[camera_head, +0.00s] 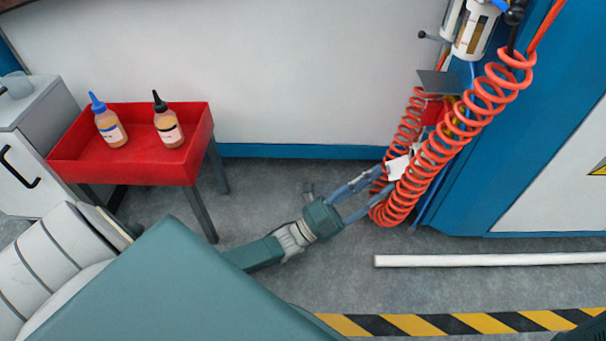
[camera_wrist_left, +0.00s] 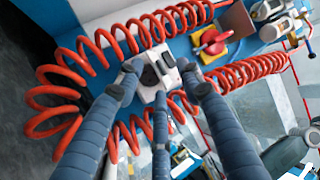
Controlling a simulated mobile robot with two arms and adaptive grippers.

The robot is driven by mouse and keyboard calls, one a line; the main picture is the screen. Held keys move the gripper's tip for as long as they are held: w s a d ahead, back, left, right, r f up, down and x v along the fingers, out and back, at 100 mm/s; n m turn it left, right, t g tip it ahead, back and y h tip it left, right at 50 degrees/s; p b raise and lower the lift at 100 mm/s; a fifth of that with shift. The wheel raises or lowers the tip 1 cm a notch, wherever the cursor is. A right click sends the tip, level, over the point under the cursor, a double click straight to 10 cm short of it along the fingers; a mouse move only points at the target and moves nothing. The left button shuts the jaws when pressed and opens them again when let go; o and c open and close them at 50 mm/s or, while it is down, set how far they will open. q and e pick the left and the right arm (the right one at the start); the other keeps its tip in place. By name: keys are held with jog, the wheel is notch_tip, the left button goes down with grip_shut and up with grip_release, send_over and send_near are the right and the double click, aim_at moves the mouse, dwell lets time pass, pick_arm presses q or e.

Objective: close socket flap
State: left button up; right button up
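The white socket (camera_wrist_left: 150,76) is in the middle of the left wrist view, with dark round parts on its front. It also shows as a small white box (camera_head: 398,167) behind the red coils in the head view. I cannot clearly tell the flap's edges or its angle. My left gripper (camera_head: 382,182) reaches right to the socket. In the left wrist view its fingers (camera_wrist_left: 159,70) are spread, with two tips at the socket's upper sides and one below. I cannot tell whether they touch it. My right gripper is not recognisable.
Red coiled hoses (camera_head: 440,150) hang around the socket. A red switch handle (camera_wrist_left: 212,42) on yellow is beside it. A blue cabinet (camera_head: 530,130) stands right. A red table (camera_head: 125,170) with two bottles (camera_head: 168,128) stands left. A white bar (camera_head: 480,260) lies in front.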

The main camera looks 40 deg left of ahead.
pick_arm(q)
jog(key=x, duration=0.3)
jog(key=shift+w+d+r, duration=0.1)
jog(key=shift+w+d, duration=0.15)
jog(key=shift+w, duration=0.05)
jog(key=shift+s+a+r+m+g, duration=0.1)
jog(key=shift+a+r+m+g, duration=0.1)
jog(key=shift+r+m+g, duration=0.3)
jog(key=g+p, duration=0.1)
jog(key=g, duration=0.1)
jog(key=m+g+y+p, duration=0.2)
jog(key=p, duration=0.9)
send_near(388, 170)
jog(key=r, duration=0.2)
jog(key=s+d+n+g+y+p, duration=0.4)
jog(key=s+n+g+y+p, duration=0.1)
jog(key=n+p, duration=0.7)
jog(key=s+a+r+n+g+y+p, duration=0.1)
jog(key=s+r+n+g+y+p, duration=0.1)
jog(key=s+p, duration=0.4)
jog(key=s+a+r+n+g+y+p, duration=0.2)
jog(key=s+n+g+p, duration=0.2)
jog(key=s+n+p, duration=0.2)
jog(key=shift+s+r+n+g, duration=0.3)
jog(key=shift+s+r+n, duration=0.1)
jog(key=shift+s, duration=0.65)
jog(key=shift+a, duration=0.15)
